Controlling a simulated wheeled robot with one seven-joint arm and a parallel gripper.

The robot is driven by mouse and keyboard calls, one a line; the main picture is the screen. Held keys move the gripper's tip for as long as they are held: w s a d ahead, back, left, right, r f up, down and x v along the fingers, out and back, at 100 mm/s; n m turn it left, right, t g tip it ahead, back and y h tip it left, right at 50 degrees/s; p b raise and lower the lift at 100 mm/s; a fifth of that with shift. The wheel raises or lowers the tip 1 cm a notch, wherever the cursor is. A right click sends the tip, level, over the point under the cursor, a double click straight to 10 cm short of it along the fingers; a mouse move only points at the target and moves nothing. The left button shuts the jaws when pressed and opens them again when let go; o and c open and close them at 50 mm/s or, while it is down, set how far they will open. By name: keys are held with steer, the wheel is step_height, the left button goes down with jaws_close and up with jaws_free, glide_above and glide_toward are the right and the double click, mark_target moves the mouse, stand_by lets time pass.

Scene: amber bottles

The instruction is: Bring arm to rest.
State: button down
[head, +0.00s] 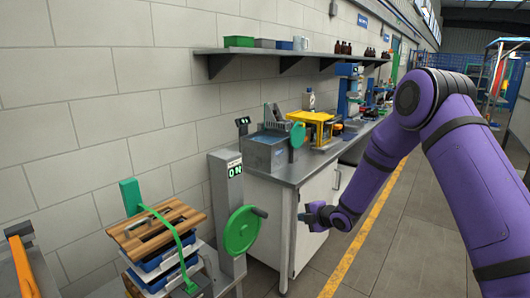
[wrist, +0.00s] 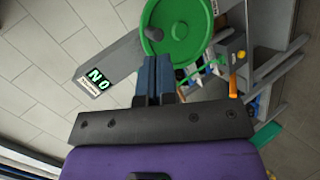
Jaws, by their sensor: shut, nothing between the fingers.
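My purple arm shows on the right side of the head view, bent, with its forearm reaching down and to the left. My gripper (head: 303,214) is at its end, in front of the white cabinet and right of the green handwheel (head: 242,230). In the wrist view my gripper (wrist: 154,62) has its two blue fingers together, with nothing between them. The green handwheel (wrist: 178,24) lies beyond the fingertips in that view. I cannot tell the exact gap between fingertips and wheel.
A grey post with a lit display (head: 235,170) carries the handwheel. A workbench (head: 291,178) with a blue bin and a yellow frame runs along the wall. Amber bottles (head: 343,47) stand on the wall shelf (head: 270,51). Floor right of the yellow line (head: 375,217) looks clear.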

steer(key=s+d+r+m+h, duration=0.2)
steer(key=s+d+r+m, duration=0.1)
steer(key=r, duration=0.4)
steer(key=s+d+r+m+h, duration=0.2)
steer(key=d+r+m, duration=0.15)
steer(key=r, duration=0.35)
steer(key=s+d+r+m+h, duration=0.2)
steer(key=s+d+r, duration=0.15)
steer(key=r, duration=0.45)
steer(key=s+d+r+m+g+h, duration=0.1)
steer(key=s+d+r+m, duration=0.2)
steer(key=s+r, duration=0.3)
steer(key=s+d+r+m+h, duration=0.2)
steer(key=s+d+r+m, duration=0.15)
steer(key=s, duration=0.45)
steer(key=s+r+m+g+y, duration=0.1)
steer(key=s+m, duration=0.8)
steer(key=s, duration=1.6)
steer(key=shift+r+g, duration=0.6)
steer(key=shift+g, duration=0.4)
